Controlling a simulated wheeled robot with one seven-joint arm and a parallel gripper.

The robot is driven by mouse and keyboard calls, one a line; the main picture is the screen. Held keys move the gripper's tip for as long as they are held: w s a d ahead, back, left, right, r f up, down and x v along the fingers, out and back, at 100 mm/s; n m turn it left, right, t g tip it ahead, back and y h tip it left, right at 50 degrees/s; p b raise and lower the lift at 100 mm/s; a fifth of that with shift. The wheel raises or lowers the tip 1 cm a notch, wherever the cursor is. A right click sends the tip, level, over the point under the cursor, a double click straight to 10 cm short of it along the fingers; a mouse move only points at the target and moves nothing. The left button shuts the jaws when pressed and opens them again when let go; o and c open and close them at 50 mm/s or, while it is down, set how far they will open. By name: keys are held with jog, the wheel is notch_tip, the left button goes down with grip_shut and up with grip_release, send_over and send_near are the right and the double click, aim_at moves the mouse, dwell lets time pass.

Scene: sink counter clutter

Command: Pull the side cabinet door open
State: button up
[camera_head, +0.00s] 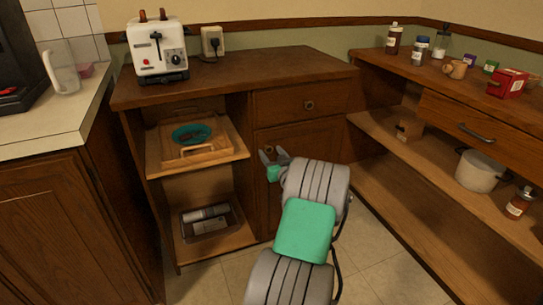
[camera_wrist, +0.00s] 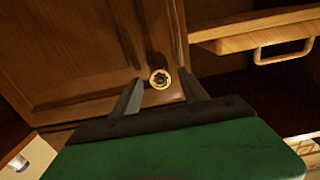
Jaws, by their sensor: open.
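The side cabinet door (camera_head: 298,150) is a brown wooden panel below a drawer, and it looks closed. In the wrist view the door (camera_wrist: 70,45) fills the upper left. Its round brass-coloured knob (camera_wrist: 160,78) shows between my fingertips in the picture. My gripper (camera_head: 272,157) is in front of the upper left part of the door. In the wrist view my gripper (camera_wrist: 162,90) is open, one finger on each side of the knob. I cannot tell whether a finger touches it. My arm hides much of the lower door in the head view.
Left of the door are open shelves with a wooden tray (camera_head: 222,150) and a bin (camera_head: 208,232). A toaster (camera_head: 158,50) stands on top. Right is a shelf unit with a white pot (camera_head: 478,172). Floor is free between.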

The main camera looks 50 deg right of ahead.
jog(key=shift+w+d, duration=0.1)
jog(key=shift+w, duration=0.05)
grip_shut()
dwell(0.4)
dwell(1.0)
